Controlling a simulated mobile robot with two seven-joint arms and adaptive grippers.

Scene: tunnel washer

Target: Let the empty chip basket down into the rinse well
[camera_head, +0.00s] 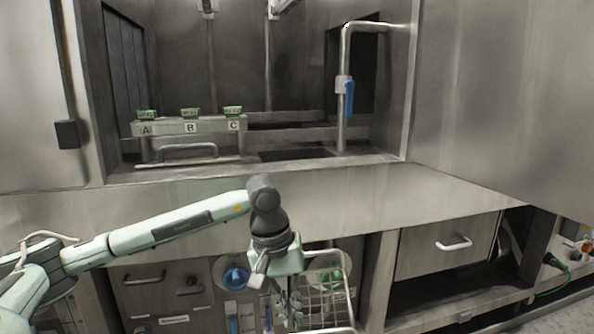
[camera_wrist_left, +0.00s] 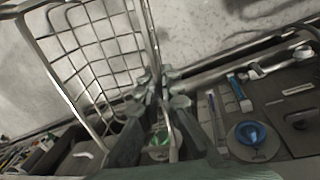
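The chip basket (camera_head: 325,292) is an empty wire-mesh basket at the lower middle of the head view, in front of the cabinet and below counter height. Its mesh (camera_wrist_left: 95,55) fills the upper left of the left wrist view. My left gripper (camera_head: 286,312) points down at its left side. In the left wrist view, the fingers (camera_wrist_left: 162,90) are close together with a basket wire between them. A dark rectangular opening (camera_head: 295,155), which looks like the rinse well, lies in the recessed counter above. My right gripper is not in view.
A raised ledge (camera_head: 187,127) labelled A, B, C carries green-topped items left of the opening. A standing pipe (camera_head: 342,100) with a blue lever rises to its right. The counter's front edge (camera_head: 330,185) lies between basket and opening. A blue knob (camera_head: 235,277) is below.

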